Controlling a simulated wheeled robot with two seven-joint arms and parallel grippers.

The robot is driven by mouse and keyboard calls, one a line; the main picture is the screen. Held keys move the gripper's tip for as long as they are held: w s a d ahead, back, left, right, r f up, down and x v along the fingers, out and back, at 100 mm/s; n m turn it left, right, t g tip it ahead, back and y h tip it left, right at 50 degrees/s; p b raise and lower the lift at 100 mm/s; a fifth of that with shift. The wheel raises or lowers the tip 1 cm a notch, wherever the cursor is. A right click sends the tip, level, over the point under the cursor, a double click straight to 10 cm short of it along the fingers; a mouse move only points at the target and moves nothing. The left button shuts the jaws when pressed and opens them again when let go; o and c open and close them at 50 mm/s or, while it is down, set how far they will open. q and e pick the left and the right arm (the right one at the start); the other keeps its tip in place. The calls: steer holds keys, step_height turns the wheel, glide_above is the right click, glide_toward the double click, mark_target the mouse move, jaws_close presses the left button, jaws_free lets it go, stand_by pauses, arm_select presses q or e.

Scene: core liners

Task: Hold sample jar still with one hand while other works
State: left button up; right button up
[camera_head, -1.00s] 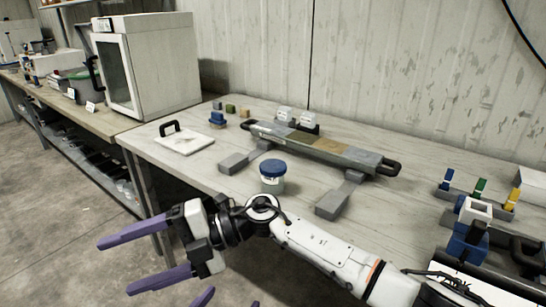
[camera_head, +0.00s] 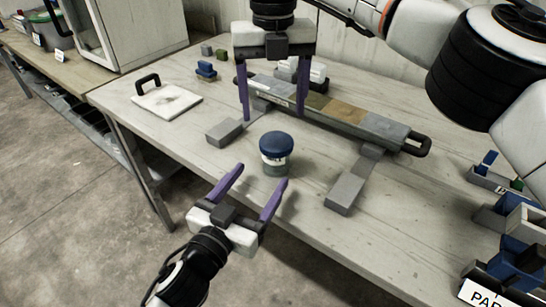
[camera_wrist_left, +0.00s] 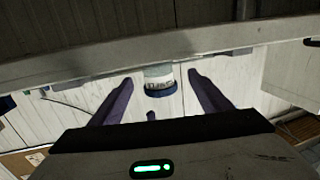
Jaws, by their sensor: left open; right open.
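The sample jar (camera_head: 275,165), with a blue lid and a pale label band, stands upright on the bench near its front edge. My left gripper (camera_head: 262,176) is open at the front edge, its purple fingers pointing at the jar, with nothing held. In the left wrist view the jar (camera_wrist_left: 159,78) shows between and beyond the fingertips, apart from them. My right gripper (camera_head: 272,117) is open and empty, fingers pointing down, above the bench behind the jar. Its fingers partly hide the core liner tray (camera_head: 385,130).
Grey support blocks (camera_head: 225,132) and (camera_head: 345,193) flank the jar. A white board with a black handle (camera_head: 166,101) lies at the left. Small coloured blocks (camera_head: 206,70) sit behind. Blue and grey holders (camera_head: 515,215) stand at the right. The bench around the jar is clear.

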mark_target(268, 166)
arm_select(q)
steer(key=x, duration=0.6)
steer(key=shift+w, duration=0.1)
